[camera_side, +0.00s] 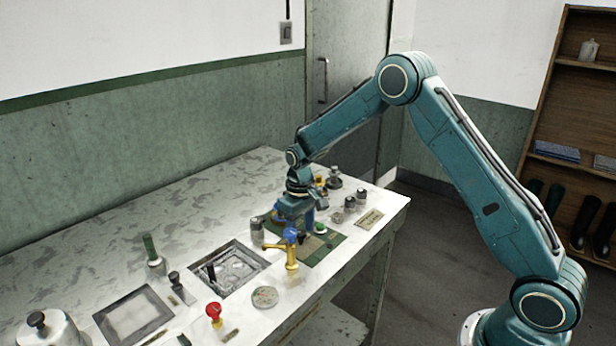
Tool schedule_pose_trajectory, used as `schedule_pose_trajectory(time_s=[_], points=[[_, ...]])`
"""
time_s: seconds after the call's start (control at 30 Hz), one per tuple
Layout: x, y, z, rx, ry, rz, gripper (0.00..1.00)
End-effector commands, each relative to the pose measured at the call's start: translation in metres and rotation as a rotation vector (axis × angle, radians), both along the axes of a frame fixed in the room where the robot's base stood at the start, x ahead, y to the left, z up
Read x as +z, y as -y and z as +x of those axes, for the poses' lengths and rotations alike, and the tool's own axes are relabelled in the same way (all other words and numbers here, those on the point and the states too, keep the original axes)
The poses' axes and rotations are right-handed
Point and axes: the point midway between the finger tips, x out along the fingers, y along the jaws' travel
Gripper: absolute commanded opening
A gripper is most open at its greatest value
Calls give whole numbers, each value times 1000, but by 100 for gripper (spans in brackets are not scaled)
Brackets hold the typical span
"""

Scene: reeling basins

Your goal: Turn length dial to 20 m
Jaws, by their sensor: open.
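My gripper (296,219) points down over the green panel (326,242) on the bench and is open. Small knobs with dark tops (350,203) stand to the right of it, apart from it. A pale plate with small writing (369,219) lies near them. A flat round disc with marks (265,297) lies at the bench's front. I cannot tell which of these is the length dial, and no 20 m mark can be read. My gripper and wrist hide part of the panel.
A sunken basin (229,269) is to the left. A red knob (214,311), a green-handled lever (153,256) and a metal pot (46,328) stand further left. The bench's back left is clear.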

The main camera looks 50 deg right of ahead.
Motion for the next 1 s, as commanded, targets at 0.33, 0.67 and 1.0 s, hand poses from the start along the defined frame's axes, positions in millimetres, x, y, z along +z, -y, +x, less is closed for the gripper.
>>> schedule_pose_trajectory(time_s=[0.33,0.67,1.0], points=[[0,0,0,0,0,0,23],[0,0,0,-28,0,0,6],[0,0,0,-219,0,-1,6]])
